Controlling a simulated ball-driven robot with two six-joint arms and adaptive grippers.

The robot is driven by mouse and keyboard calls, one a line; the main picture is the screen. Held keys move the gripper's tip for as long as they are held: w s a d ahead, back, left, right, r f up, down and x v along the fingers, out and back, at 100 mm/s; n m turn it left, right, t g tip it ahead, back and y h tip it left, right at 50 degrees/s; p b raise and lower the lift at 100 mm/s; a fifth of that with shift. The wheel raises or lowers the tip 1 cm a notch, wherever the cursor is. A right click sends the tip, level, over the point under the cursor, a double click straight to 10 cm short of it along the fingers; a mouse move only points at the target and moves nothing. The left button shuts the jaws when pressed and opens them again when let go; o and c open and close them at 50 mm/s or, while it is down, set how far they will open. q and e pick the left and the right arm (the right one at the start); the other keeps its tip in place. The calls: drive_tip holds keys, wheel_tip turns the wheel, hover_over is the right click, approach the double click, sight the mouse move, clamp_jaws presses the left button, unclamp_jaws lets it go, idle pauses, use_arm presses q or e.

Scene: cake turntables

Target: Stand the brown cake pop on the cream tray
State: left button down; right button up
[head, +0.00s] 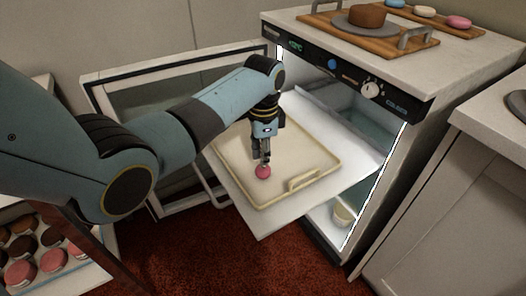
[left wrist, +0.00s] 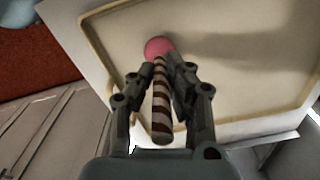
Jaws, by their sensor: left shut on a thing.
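My left gripper (head: 265,158) is shut on a cake pop with a pink ball head (head: 262,171), over the cream tray (head: 230,150). In the left wrist view the gripper (left wrist: 160,75) has its fingers on either side of the brown-and-white striped stick (left wrist: 161,110). The pink head points down towards the tray (left wrist: 230,130); I cannot tell whether it touches. The tray has a raised rim and a handle, and lies on a pulled-out white shelf. I see no brown-headed cake pop. My right gripper is not in view.
The shelf (head: 262,228) juts from an open cooler (head: 385,85), its door (head: 170,85) swung left. On top, a brown cake (head: 368,15) sits on a grey disc, near several macarons. The tray around the pop is clear.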

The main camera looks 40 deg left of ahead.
use_arm(q)
drive_tip(key=c, duration=1.2)
unclamp_jaws()
drive_tip(key=shift+c, duration=0.2)
wheel_tip(320, 180, up, 12)
drive_tip(key=s+d+f+n+t, duration=0.1)
drive_tip(key=s+f+n, duration=0.1)
drive_tip(key=s, duration=0.4)
drive_tip(key=s+d+f+n, duration=0.1)
drive_tip(key=s+f, duration=0.2)
drive_tip(key=s, duration=0.3)
drive_tip(key=s+d+r+n+t, duration=0.1)
drive_tip(key=s+r+n, duration=0.1)
drive_tip(key=s, duration=0.6)
drive_tip(key=s+r+n+t, duration=0.1)
drive_tip(key=s+r+n, duration=0.15)
drive_tip(key=s, duration=0.45)
wheel_tip(320, 180, down, 26)
drive_tip(key=s+a+g, duration=0.1)
drive_tip(key=s+a, duration=0.1)
drive_tip(key=s+a+f+g, duration=0.1)
drive_tip(key=s+f, duration=1.4)
drive_tip(key=s, duration=0.3)
drive_tip(key=shift+s+a+f+y, duration=0.15)
drive_tip(key=shift+s+f+y, duration=0.1)
drive_tip(key=shift+s+y, duration=0.15)
